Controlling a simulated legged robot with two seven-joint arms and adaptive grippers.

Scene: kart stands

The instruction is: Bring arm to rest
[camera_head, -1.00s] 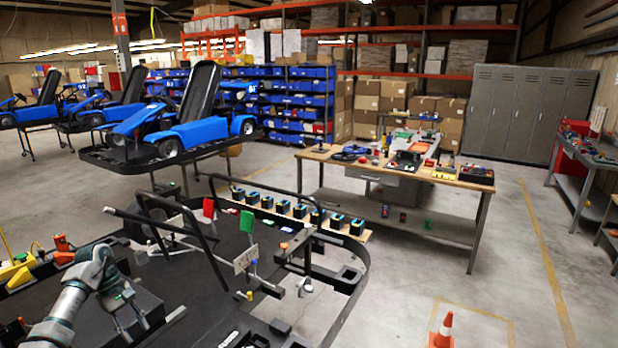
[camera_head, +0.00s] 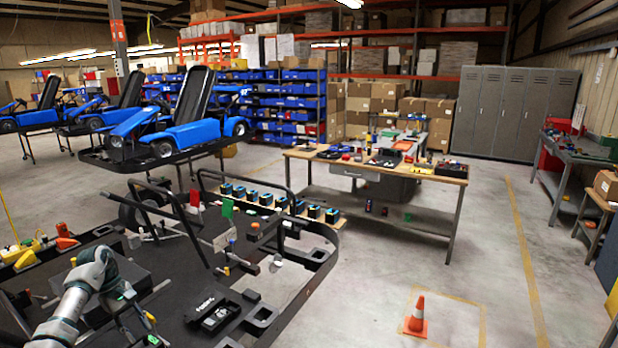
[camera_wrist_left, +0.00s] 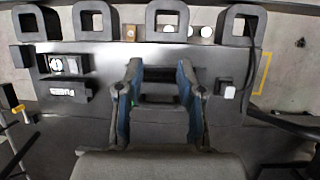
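My left arm comes in from the lower left in the head view. My left gripper (camera_head: 140,325) points down over the black kart stand (camera_head: 205,270), its fingers partly lost against the dark surface. In the left wrist view the two fingers of the left gripper (camera_wrist_left: 160,75) stand apart, and nothing is held between them. A black part on the stand shows behind the gap. My right arm and gripper are not in view.
A workbench (camera_head: 455,180) with tools stands behind. An orange cone (camera_head: 416,316) stands on the floor at right, where the floor is mostly clear.

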